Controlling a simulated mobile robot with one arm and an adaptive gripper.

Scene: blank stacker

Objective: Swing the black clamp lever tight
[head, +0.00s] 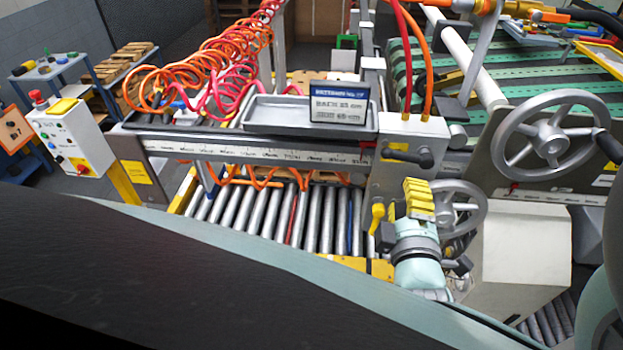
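A black lever (408,155) sticks out to the right from the front of the grey upright block (388,180), below a small yellow label. It lies roughly level in the picture and looks like the clamp lever. How tight it is cannot be seen. My gripper (419,196), with yellow ribbed finger pads, is below the lever and slightly right of it, pointing up in the picture. A gap shows between the pads and the lever. The pads overlap from this angle, so their opening cannot be judged. I see nothing held.
A handwheel (460,209) stands close right of my gripper; a larger handwheel (552,141) is farther right. A yellow knob (377,216) is close left. The scaled rail (260,151) meets the block from the left, above the rollers (270,215). Hoses hang above the block.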

